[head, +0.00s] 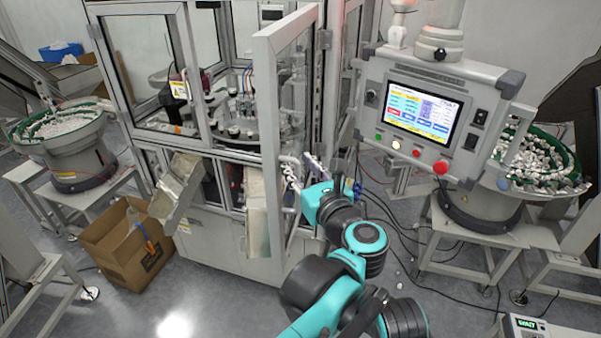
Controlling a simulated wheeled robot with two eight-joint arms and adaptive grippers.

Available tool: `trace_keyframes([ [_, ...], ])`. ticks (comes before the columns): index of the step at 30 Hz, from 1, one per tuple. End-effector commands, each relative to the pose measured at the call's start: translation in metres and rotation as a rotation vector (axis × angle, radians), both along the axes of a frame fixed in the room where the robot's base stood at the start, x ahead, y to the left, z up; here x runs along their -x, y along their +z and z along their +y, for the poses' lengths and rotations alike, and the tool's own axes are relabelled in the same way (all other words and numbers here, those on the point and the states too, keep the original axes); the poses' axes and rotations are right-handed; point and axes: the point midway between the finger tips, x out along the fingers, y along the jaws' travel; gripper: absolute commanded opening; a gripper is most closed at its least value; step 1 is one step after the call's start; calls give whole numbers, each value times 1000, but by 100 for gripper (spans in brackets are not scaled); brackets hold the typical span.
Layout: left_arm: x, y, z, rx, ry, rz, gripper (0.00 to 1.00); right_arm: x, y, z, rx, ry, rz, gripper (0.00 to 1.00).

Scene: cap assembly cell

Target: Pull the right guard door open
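The right guard door (265,110) is a tall, pale-framed clear panel on the machine's front. It stands swung outward, at an angle to the front, with its free edge toward me. A pale handle (290,160) is on the door at about mid-height. My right gripper is not in view.
The control panel (470,85) hangs to the right, close to my arm. The closed left guard door (150,65) is beside the opening. An open cardboard box (125,250) stands on the floor at left. Feeder bowls (65,130) flank the machine. Cables (400,225) lie on the floor at right.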

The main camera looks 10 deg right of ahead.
Motion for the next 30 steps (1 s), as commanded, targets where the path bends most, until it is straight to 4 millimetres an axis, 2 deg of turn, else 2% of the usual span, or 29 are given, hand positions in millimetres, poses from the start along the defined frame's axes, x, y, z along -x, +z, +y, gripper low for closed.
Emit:
trace_keyframes([
  [1, -2, 31, -2, -42, -5, -42, 30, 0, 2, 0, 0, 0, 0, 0],
  [3, -3, 45, -3, -43, -6, -41, 30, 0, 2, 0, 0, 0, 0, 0],
  [9, -3, 74, -4, -46, -9, -41, 30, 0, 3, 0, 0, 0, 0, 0],
  [14, -3, 81, -5, -47, -11, -40, 30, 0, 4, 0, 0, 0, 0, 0],
  [20, -3, 81, -5, -47, -11, -40, 30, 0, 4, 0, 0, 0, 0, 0],
  [21, 5, 13, -9, 145, -8, 186, 30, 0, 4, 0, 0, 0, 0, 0],
  [30, 14, 13, -23, 148, -7, 187, 30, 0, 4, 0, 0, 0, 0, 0],
])
